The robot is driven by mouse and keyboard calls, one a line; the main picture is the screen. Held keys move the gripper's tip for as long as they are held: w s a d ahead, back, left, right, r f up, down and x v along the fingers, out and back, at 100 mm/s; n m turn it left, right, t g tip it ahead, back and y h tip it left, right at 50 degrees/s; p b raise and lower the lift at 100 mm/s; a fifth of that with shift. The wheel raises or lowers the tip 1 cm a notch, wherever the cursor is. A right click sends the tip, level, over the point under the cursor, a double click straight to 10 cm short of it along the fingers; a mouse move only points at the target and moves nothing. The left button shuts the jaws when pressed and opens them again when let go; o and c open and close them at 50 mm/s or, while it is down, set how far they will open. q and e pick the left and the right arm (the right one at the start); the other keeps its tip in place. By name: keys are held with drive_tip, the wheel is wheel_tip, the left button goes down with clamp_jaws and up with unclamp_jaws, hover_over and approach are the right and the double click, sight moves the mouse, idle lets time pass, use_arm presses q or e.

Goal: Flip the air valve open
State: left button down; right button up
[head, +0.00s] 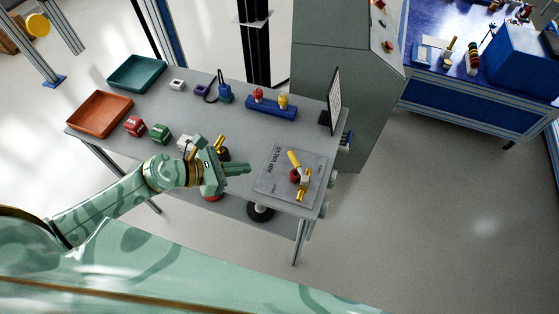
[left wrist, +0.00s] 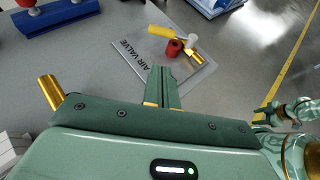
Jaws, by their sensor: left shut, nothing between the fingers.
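The air valve (head: 297,176) is mounted on a grey plate (head: 273,183) marked "AIR VALVE", at the right end of the table. It has a yellow lever, a red part and brass fittings. The lever slants up and to the left in the head view. The valve also shows in the left wrist view (left wrist: 176,47), beyond my fingertips. My left gripper (head: 247,168) is shut and empty, its fingers pointing at the plate from the left. It is apart from the valve. It also shows in the left wrist view (left wrist: 161,72). My right gripper is not identifiable in the head view.
On the table (head: 226,95) are a red tray (head: 100,117), a teal tray (head: 136,73), several small blocks, and a blue holder (head: 271,108) with red and yellow pieces. A dark upright panel (head: 332,100) stands behind the valve plate. A grey cabinet (head: 335,70) is behind.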

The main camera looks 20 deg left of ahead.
use_arm(q)
approach(297, 165)
drive_tip(key=w+f, duration=0.2)
drive_tip(key=w+d+f, duration=0.1)
drive_tip(key=w, duration=0.1)
drive_tip(key=shift+f+b, duration=0.4)
drive_tip(key=shift+w+d+f, duration=0.15)
drive_tip(key=shift+w+d, duration=0.3)
drive_tip(key=shift+d, duration=0.2)
use_arm(e)
drive_tip(key=shift+d+f, duration=0.2)
drive_tip(key=shift+f, duration=0.25)
drive_tip(key=shift+f, duration=0.1)
